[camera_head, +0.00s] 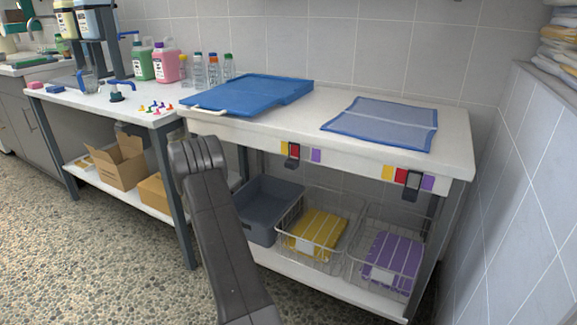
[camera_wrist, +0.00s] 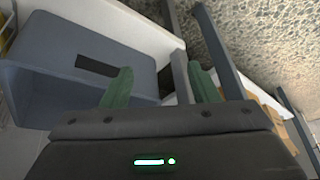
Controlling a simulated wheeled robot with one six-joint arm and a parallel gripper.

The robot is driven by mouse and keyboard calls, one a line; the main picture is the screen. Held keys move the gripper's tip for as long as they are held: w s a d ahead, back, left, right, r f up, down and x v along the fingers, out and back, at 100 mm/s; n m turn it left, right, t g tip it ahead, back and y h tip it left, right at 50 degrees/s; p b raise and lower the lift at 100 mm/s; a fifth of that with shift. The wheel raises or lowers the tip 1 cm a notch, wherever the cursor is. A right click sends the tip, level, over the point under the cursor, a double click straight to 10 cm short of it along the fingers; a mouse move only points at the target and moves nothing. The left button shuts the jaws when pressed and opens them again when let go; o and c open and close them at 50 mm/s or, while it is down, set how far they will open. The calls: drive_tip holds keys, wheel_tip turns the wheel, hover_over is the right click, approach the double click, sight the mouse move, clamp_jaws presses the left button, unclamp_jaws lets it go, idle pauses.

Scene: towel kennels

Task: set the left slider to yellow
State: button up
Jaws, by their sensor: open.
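The left slider (camera_head: 293,158) is a dark tab on the front edge of the right-hand white table. Its colour strip runs yellow (camera_head: 284,147), red, pale grey and purple (camera_head: 316,156) from left to right. The tab sits at the red patch. The right slider (camera_head: 411,192) is a similar tab at its third patch, right of red. My gripper (camera_wrist: 160,82) is open and empty in the wrist view, with two green fingers apart. In the head view my arm hides it, so its distance from the left slider cannot be told.
Below the table stand a grey bin (camera_wrist: 140,57), a wire basket with yellow towels (camera_head: 320,228) and one with purple towels (camera_head: 392,253). A blue board (camera_head: 250,93) and a blue mesh sheet (camera_head: 385,124) lie on top. A table leg (camera_head: 177,205) stands left of my arm.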

drive_tip(key=s+r+m+t+y+p, duration=0.1)
drive_tip(key=s+r+t+p, duration=0.2)
drive_tip(key=r, duration=0.6)
drive_tip(key=s+r+m+t+y, duration=0.1)
drive_tip(key=s+r+t, duration=0.35)
drive_tip(key=r, duration=0.45)
drive_tip(key=m+t+h+p, duration=0.35)
drive_tip(key=m+h, duration=0.35)
drive_tip(key=h, duration=0.6)
approach(289, 163)
drive_tip(key=b+x, duration=0.3)
drive_tip(key=x, duration=0.6)
drive_tip(key=shift+w+d, duration=0.15)
drive_tip(key=shift+w, duration=0.1)
